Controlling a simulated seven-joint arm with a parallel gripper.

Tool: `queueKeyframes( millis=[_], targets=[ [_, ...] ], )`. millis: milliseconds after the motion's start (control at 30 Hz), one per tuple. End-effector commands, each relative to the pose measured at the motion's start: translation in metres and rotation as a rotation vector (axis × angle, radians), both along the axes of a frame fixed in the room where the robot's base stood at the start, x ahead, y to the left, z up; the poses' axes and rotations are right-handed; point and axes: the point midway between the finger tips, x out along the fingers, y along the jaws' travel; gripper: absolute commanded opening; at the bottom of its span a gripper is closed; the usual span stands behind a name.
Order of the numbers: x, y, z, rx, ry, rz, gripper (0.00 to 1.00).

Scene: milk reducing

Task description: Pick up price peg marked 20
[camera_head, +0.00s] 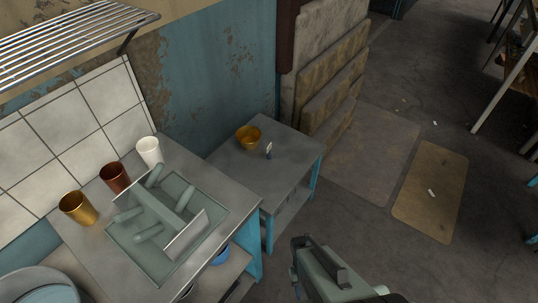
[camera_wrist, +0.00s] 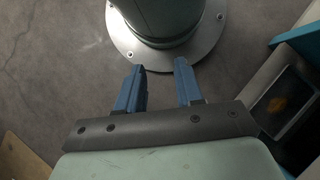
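A small upright peg with a pale face (camera_head: 268,150) stands on the grey side table (camera_head: 286,178), just right of an amber bowl (camera_head: 248,138). It looks like a price peg, but its marking is too small to read. My gripper shows in the wrist view (camera_wrist: 160,88) with its two blue fingers apart and nothing between them. In the head view my arm's end is at the bottom centre, over the floor in front of the side table and well apart from the peg. The fingertips are not clear there.
A counter on the left holds a gold cup (camera_head: 78,208), a red-brown cup (camera_head: 115,177), a white cup (camera_head: 149,152) and a grey-green tray with rollers (camera_head: 120,236). A wire rack (camera_head: 70,40) juts out above. Small pale pieces (camera_head: 432,192) lie on the floor at right.

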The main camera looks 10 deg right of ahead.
Motion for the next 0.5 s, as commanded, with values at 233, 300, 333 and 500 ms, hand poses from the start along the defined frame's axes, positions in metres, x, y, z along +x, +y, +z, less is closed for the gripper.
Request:
queueKeyframes(
  millis=[233, 300, 333, 500],
  targets=[
    [0.005, 0.009, 0.007, -0.002, -0.023, -0.024, 0.36],
    [0.013, 0.009, 0.01, -0.002, -0.037, -0.024, 0.36],
    [0.016, 0.009, 0.011, -0.002, -0.042, -0.024, 0.36],
    [0.038, 0.009, 0.018, -0.002, -0.079, -0.024, 0.36]
  ],
)
